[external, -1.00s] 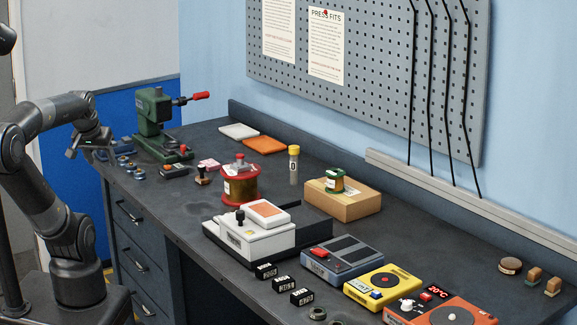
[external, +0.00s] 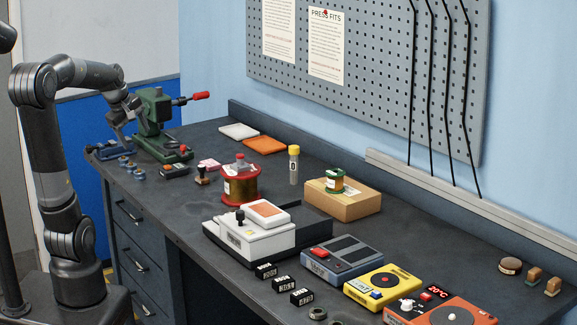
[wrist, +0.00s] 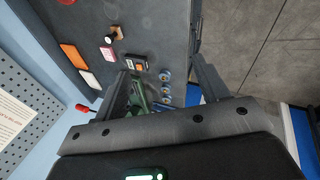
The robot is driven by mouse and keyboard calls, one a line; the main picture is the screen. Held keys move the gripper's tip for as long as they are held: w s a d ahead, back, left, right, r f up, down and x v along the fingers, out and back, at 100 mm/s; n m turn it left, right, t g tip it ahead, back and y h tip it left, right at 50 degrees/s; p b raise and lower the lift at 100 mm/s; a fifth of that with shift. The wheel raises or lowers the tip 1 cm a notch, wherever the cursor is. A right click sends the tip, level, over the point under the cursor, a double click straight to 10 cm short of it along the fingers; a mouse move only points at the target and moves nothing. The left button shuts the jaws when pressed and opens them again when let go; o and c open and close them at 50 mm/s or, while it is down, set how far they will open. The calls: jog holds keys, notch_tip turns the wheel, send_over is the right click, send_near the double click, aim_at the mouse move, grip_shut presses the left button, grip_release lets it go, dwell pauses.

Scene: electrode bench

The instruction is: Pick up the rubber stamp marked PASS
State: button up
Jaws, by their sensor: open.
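A small stamp (external: 202,174) with a wooden handle and dark base stands upright on the bench, left of the red-rimmed spool. It also shows at the top of the wrist view (wrist: 115,34). No PASS marking is readable on it. My gripper (external: 121,143) is above the far left end of the bench, by the green press and well left of the stamp. In the wrist view its two fingers (wrist: 161,72) are spread wide with nothing held between them.
The green press (external: 153,120) with a red-tipped lever stands close to my gripper. A black pad (external: 174,170), a pink block (external: 209,164) and several small blue parts (external: 126,163) lie near the stamp. The red spool (external: 240,185) stands to its right.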

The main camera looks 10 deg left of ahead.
jog(key=w+d+f+n, duration=0.2)
jog(key=w+n, duration=0.2)
jog(key=w, duration=0.2)
jog(key=w+d+f+n, duration=0.2)
jog(key=w+n, duration=0.2)
jog(key=w, duration=0.1)
jog(key=n+g+h, duration=0.1)
jog(key=n, duration=0.7)
send_near(202, 174)
jog(key=x, duration=0.9)
jog(key=shift+w+a+f, duration=0.2)
jog(key=shift+a+f, duration=0.05)
jog(key=shift+f, duration=0.2)
jog(key=shift+c, duration=0.6)
jog(key=c, duration=1)
jog(key=shift+o, duration=0.2)
jog(key=shift+r, duration=0.1)
